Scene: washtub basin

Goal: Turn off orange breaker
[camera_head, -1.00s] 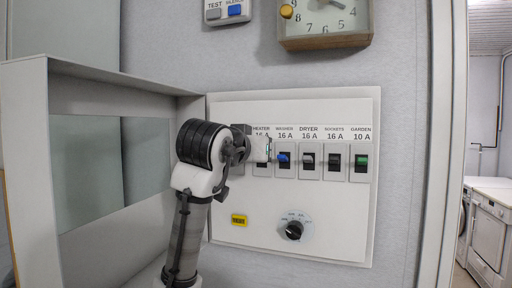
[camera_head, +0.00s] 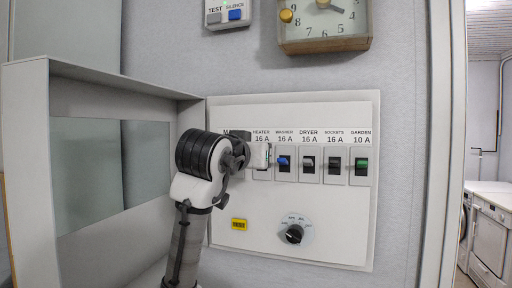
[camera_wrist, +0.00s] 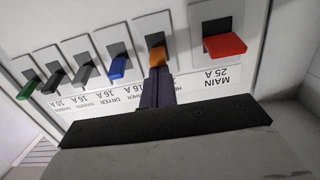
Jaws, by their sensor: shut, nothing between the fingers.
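The orange breaker (camera_wrist: 156,57) shows in the wrist view, where the panel appears upside down. Its lever sticks out toward the label side, like the levers beside it. My gripper (camera_wrist: 157,78) is shut and empty, with its dark fingertips right at the label-side end of the orange lever. I cannot tell whether they touch it. In the head view, my gripper (camera_head: 264,155) is over the upper part of the HEATER 16 A breaker (camera_head: 262,175) and hides its lever.
The red MAIN breaker (camera_wrist: 224,45) and the blue breaker (camera_wrist: 117,67) flank the orange one. Dryer, sockets and green garden (camera_head: 361,162) breakers continue the row. The open cabinet door (camera_head: 25,170) stands left.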

